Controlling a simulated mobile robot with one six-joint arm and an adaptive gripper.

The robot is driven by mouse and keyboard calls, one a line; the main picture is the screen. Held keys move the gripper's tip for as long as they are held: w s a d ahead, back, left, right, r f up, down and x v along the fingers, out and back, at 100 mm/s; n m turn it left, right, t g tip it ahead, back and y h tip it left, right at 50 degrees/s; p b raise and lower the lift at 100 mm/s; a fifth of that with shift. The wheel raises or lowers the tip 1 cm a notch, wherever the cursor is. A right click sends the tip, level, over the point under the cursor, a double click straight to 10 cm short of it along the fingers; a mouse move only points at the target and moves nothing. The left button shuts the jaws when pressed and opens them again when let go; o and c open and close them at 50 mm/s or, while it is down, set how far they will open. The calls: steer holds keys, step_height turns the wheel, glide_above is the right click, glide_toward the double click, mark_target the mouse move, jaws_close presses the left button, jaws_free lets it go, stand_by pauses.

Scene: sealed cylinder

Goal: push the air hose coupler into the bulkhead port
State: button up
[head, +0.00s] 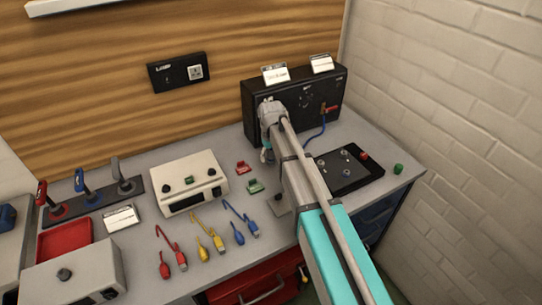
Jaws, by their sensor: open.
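A black upright box (296,92) stands at the back right of the bench, with small fittings on its front face. A blue hose (322,130) curves from a brownish fitting (323,108) at the box's right side down toward the bench. I cannot tell for sure which fitting is the bulkhead port or where the coupler end is. My gripper (266,156) is in front of the box's left part, pointing down and partly hidden by my arm. It is open, and I see nothing held in it. My arm hides part of the bench and the hose's lower end.
A black panel with knobs (345,170) lies right of my arm, beside a green knob (398,169). A cream instrument (188,182), coloured cables (240,217), a red tray (66,240) and several levers (88,198) are to the left. A brick wall bounds the right.

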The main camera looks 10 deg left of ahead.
mark_target(271, 150)
stand_by(0.8)
jaws_close()
steer(key=shift+r, duration=0.15)
stand_by(0.3)
steer(key=shift+r+p, duration=0.75)
steer(key=shift+p, duration=0.15)
steer(key=shift+r+p, duration=0.35)
steer(key=shift+r+p, duration=1.7)
steer(key=shift+s, duration=0.1)
